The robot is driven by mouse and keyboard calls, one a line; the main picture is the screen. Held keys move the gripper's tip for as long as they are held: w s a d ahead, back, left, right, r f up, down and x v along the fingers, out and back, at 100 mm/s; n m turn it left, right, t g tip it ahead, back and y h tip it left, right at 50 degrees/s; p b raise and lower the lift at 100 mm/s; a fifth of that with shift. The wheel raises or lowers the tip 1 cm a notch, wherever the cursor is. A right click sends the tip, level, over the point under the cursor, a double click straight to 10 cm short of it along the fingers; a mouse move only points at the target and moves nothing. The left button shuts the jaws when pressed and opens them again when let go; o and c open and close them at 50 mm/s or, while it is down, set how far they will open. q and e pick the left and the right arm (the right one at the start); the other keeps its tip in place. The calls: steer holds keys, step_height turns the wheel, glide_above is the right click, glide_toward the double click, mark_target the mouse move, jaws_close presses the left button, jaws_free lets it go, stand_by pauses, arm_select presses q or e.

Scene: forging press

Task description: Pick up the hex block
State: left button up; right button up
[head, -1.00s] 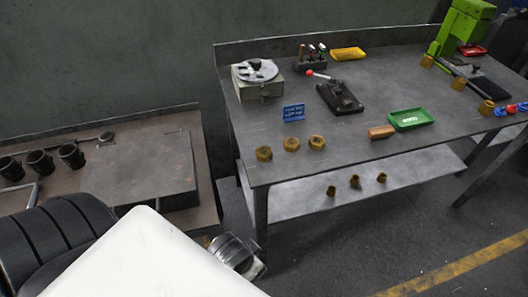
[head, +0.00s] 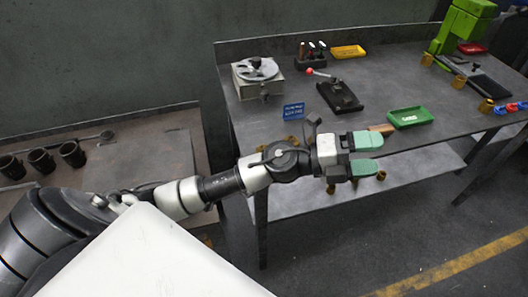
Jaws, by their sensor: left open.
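My left gripper (head: 368,154) has green fingertips, is open and empty, and hangs in front of the grey workbench's front edge. Its jaws point to the right. Brass hex blocks (head: 290,141) stand near the front left of the bench top; my left arm now hides most of them. Small brass pieces also sit on the lower shelf, one of them (head: 381,176) just below the gripper, others partly hidden by it. I cannot tell contact with any of them. My right gripper is not in view.
The workbench (head: 420,90) carries a blue sign (head: 293,111), a black fixture (head: 340,96), a green tray (head: 410,117) and a wooden block (head: 382,129) close behind the gripper. A lower brown table (head: 130,160) stands at left. The floor at front right is clear.

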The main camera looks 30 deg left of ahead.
arm_select(q)
step_height(320, 180, down, 5)
steer(key=a+m+g+y, duration=0.1)
steer(key=m+g+y, duration=0.2)
steer(key=m+g, duration=0.35)
steer(key=m+g+y, duration=0.1)
steer(key=g+y, duration=0.3)
steer(key=y, duration=1.1)
glide_above(263, 150)
step_height(263, 150, down, 8)
steer(key=shift+w+r+p, duration=0.1)
steer(key=shift+p, duration=0.35)
steer(key=f, duration=0.2)
steer(key=f+p, duration=0.2)
steer(key=f, duration=0.1)
steer(key=shift+s+f, duration=0.3)
steer(key=shift+f, duration=0.25)
steer(key=c, duration=1.1)
steer(key=shift+w, duration=0.1)
steer(key=shift+c, duration=0.5)
steer(key=shift+r, duration=0.15)
